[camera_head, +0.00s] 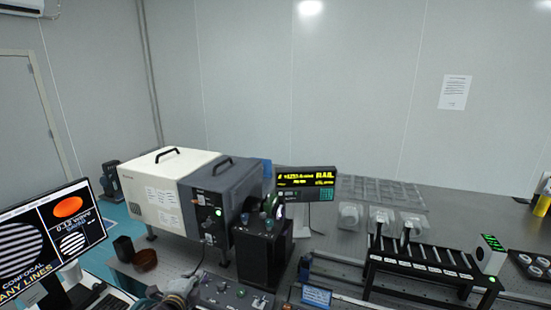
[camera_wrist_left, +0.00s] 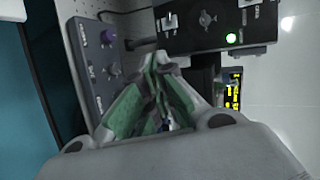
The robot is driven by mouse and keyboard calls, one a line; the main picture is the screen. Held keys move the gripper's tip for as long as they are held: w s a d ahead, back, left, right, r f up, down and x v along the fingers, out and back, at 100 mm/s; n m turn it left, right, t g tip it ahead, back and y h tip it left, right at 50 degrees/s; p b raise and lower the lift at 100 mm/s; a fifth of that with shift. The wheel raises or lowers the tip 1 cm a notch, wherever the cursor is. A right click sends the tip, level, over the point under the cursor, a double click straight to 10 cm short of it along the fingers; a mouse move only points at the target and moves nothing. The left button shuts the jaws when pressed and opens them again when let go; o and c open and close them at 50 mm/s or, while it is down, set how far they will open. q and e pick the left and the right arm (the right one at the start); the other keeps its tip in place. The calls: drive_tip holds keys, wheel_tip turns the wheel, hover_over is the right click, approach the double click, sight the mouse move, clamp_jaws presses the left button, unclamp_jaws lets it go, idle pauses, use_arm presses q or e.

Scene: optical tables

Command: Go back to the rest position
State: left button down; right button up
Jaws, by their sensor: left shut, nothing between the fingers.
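My left gripper (camera_head: 187,279) shows at the bottom edge of the head view, low in front of the cream and grey instrument (camera_head: 205,200) and left of the knob panel (camera_head: 232,294). In the left wrist view its green-padded fingers (camera_wrist_left: 163,62) come together at the tips, shut with nothing between them. The knob panel (camera_wrist_left: 98,55) is beside the fingers on the left there. Most of the left arm is outside the head view. My right gripper is in neither view.
A monitor (camera_head: 52,238) with fringe pictures stands at the left. A dark optical unit (camera_head: 262,250) and a yellow-text display (camera_head: 306,182) stand right of the instrument. A black rack (camera_head: 425,264) of slots is on the right, with a small green-digit box (camera_head: 491,253) beside it.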

use_arm(q)
drive_tip(key=s+d+f+n+g, duration=0.1)
drive_tip(key=s+f+n+g, duration=0.3)
drive_tip(key=s, duration=0.5)
drive_tip(key=s+d+f+n+g, duration=0.1)
drive_tip(key=s+f+n+g, duration=0.2)
drive_tip(key=s+n, duration=0.5)
drive_tip(key=s+d+f+n+g, duration=0.1)
drive_tip(key=s+f+n+g, duration=0.25)
drive_tip(key=s, duration=0.55)
wheel_tip(320, 180, down, 34)
drive_tip(key=s+b, duration=0.2)
drive_tip(key=s, duration=0.1)
drive_tip(key=s+a+f+g+b, duration=0.1)
drive_tip(key=s+a+f, duration=0.1)
drive_tip(key=s+f, duration=0.9)
drive_tip(key=s+a+f+g+b, duration=0.1)
drive_tip(key=s+a+f, duration=0.1)
drive_tip(key=s+f, duration=0.9)
drive_tip(key=shift+f, duration=0.45)
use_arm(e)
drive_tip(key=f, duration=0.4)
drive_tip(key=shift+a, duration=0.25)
